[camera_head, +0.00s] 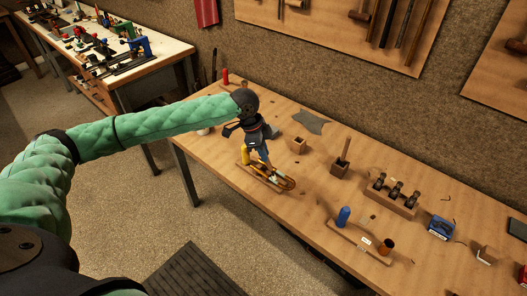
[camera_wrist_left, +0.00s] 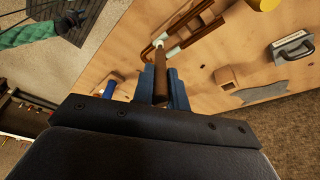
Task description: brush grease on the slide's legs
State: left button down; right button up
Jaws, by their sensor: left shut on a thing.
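My left gripper (camera_head: 263,156) is above a wooden stand (camera_head: 250,171) bearing the brass slide (camera_head: 284,181). In the left wrist view its blue fingers (camera_wrist_left: 160,88) are shut on a brown-handled brush (camera_wrist_left: 160,65). The brush's pale tip is at or very near the slide's pale leg (camera_wrist_left: 172,52); I cannot tell whether it touches. Part of the slide is hidden behind the gripper in the head view. A yellow pot (camera_head: 244,154) stands at the left end of the stand. My right gripper (camera_wrist_left: 72,19) shows small at the upper left of the wrist view; its jaws are unclear.
A grey cloth (camera_head: 311,122) and a small wooden block (camera_head: 299,145) lie behind the stand. Bare bench (camera_head: 310,205) lies between.

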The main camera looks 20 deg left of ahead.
jog(key=shift+s+f, duration=0.1)
jog(key=shift+s, duration=1)
pick_arm(q)
jog(key=shift+f+p, duration=0.1)
jog(key=shift+p, duration=0.3)
pick_arm(e)
jog(key=shift+r, duration=0.3)
